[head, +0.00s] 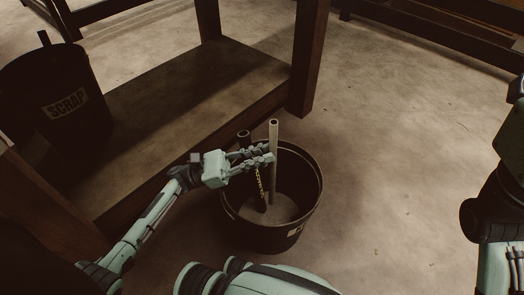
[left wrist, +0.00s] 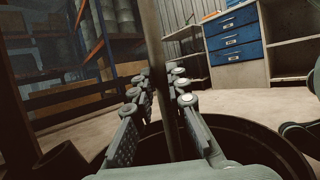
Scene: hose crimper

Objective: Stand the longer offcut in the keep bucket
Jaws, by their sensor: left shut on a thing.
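The black keep bucket (head: 262,240) stands on the floor in the middle of the head view; its small label is hard to read. A long pale grey offcut (head: 274,136) stands nearly upright inside it, its lower end at or close to the bucket floor. My left gripper (head: 270,158) is shut on this offcut above the bucket's rim; its fingers hide part of it. In the left wrist view the offcut (left wrist: 167,120) runs up between the fingers. A dark hose with yellow markings (head: 243,135) also stands in the bucket, left of it. My right gripper is out of view.
A black bucket marked SCRAP (head: 62,105) stands at the left on the low wooden shelf (head: 175,90) of a bench. A bench leg (head: 308,60) rises behind the keep bucket. The floor to the right is clear. Blue drawers (left wrist: 233,40) show in the left wrist view.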

